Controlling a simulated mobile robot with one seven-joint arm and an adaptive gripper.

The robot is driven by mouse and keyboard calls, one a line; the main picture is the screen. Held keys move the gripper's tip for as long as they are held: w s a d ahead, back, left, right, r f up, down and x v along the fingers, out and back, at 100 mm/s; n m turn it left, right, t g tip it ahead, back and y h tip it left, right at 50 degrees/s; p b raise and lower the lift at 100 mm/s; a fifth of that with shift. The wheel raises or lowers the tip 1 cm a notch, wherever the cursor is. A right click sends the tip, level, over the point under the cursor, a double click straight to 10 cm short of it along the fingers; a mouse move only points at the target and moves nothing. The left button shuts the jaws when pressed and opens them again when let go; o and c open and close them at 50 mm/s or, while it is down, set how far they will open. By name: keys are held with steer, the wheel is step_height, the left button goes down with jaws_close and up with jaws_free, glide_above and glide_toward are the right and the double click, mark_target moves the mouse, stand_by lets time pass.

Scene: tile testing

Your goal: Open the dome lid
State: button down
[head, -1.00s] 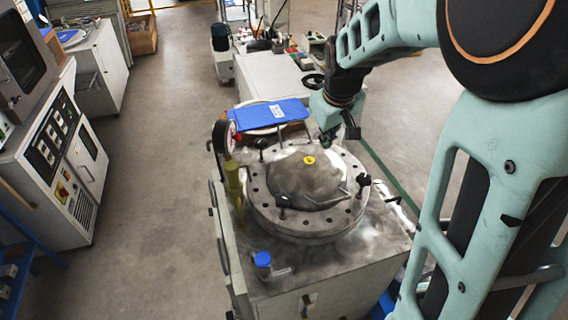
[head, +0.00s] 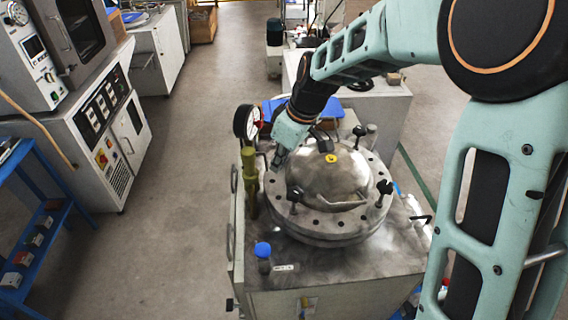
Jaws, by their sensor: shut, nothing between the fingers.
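The dome lid (head: 352,178) is a dull metal dome with a yellow sticker near its top. It lies flat on a round bolted flange (head: 320,226), with no visible gap. A bar handle (head: 345,204) shows on its near side. Black-knobbed clamps stand around the rim, among them a near-left one (head: 295,194) and a right one (head: 385,188). My wrist hides part of the far-left rim.
A blue-capped fitting (head: 263,252) is at the near left of the metal bench top (head: 375,252). Floor is clear to the left.

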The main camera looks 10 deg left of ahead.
step_height(320, 180, down, 6)
steer(key=d, duration=0.1)
steer(key=shift+s+d+f+p, duration=0.15)
steer(key=shift+s+d+p, duration=0.15)
steer(key=shift+d+p, duration=0.05)
stand_by(0.3)
